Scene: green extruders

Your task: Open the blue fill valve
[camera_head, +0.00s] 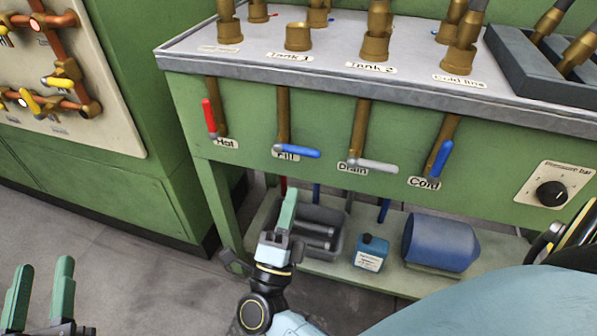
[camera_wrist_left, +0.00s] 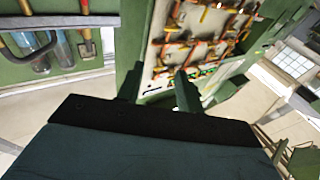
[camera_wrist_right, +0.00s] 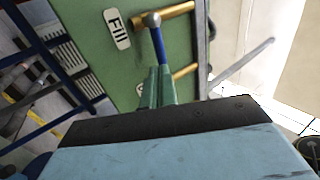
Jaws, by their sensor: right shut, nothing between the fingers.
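The blue fill valve handle (camera_head: 298,153) sits beside the Fill label (camera_head: 286,156) under the counter and lies sideways across its brass pipe (camera_head: 283,110), pointing right. In the right wrist view the blue handle (camera_wrist_right: 158,45) ends just beyond my right fingertips. My right gripper (camera_head: 288,197) is shut and empty, below the handle in the head view. I cannot tell whether it touches the handle. My left gripper (camera_head: 42,268) is open and empty at the lower left, away from the valve; its parted fingers also show in the left wrist view (camera_wrist_left: 158,82).
A red Hot handle (camera_head: 209,115) is left of the fill valve. A grey Drain handle (camera_head: 375,165) and a blue Cold handle (camera_head: 440,158) are to the right.

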